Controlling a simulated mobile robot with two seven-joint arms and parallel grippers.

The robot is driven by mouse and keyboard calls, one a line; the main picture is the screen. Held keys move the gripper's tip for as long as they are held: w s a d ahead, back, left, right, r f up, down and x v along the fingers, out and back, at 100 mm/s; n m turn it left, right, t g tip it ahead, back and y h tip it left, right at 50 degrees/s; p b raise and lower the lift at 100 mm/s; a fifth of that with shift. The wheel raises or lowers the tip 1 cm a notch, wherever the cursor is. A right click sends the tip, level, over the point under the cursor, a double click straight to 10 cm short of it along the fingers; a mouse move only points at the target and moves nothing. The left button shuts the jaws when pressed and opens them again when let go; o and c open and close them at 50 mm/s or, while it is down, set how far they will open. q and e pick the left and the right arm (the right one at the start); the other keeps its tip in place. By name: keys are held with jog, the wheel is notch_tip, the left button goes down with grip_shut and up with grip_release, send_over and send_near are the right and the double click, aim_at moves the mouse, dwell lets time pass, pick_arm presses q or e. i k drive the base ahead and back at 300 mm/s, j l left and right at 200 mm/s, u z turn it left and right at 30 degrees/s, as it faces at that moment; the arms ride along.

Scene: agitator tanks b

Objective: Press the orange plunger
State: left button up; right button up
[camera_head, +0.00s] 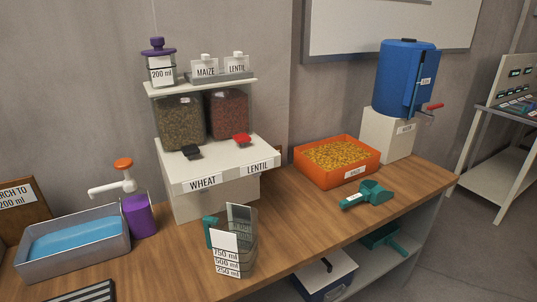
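The orange plunger (123,163) is a round orange cap on top of a white pump with a spout pointing left. The pump stands upright in a purple container (139,215) on the left part of the wooden bench. The white spout (104,191) reaches over the right part of a grey metal tray (75,263) holding blue material. Nothing touches the plunger. Neither of my grippers shows in the head view.
A wheat and lentil dispenser (217,162) stands right of the pump. A clear measuring jug (233,250) sits at the front edge. An orange maize bin (337,182), a green scoop (367,196) and a blue tank (404,79) are further right. A brown board (24,206) stands behind the tray.

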aim_at(125, 163)
jog(key=u, duration=1.6)
